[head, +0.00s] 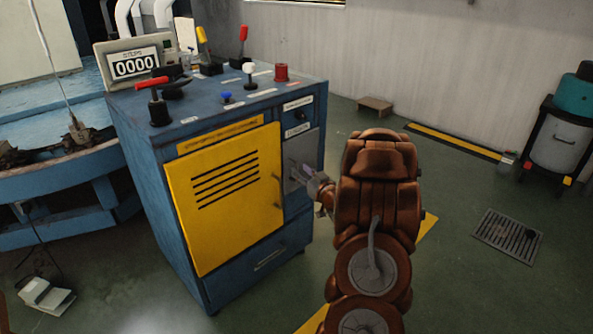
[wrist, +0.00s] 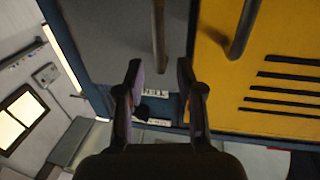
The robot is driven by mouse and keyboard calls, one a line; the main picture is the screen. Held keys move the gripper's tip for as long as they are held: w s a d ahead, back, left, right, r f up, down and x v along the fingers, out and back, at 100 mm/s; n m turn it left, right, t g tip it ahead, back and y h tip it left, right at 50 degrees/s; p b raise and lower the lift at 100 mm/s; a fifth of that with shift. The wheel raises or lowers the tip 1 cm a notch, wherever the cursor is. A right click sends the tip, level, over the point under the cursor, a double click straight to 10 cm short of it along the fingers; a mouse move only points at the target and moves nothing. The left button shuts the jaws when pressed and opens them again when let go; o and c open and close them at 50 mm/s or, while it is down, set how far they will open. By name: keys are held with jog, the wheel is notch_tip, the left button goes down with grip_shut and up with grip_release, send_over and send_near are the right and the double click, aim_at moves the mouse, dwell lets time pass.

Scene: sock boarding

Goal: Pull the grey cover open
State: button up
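The grey cover (head: 309,147) is a flat panel on the blue cabinet's front, right of the yellow door. It looks shut. In the wrist view the grey cover (wrist: 105,30) fills the upper left, with a dark bar handle (wrist: 159,32) near its edge beside the yellow door. My gripper (wrist: 160,76) is open and empty, one finger on each side of the handle's line; I cannot tell whether the fingertips reach around it. In the head view my gripper (head: 302,172) is right in front of the cover and hides part of it and its handle.
The yellow door (head: 228,190) with black slots and its own handle (head: 278,190) is shut, close beside the cover. Levers and knobs stand on the blue cabinet (head: 155,190) top, with a counter display (head: 135,66) reading 0000. Floor to the right is mostly clear, with a drain grate (head: 508,236).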

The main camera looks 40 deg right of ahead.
aim_at(297, 165)
jog(key=shift+b+x, duration=0.35)
jog(key=shift+x, duration=1.5)
grip_shut()
jog(key=shift+r, duration=0.1)
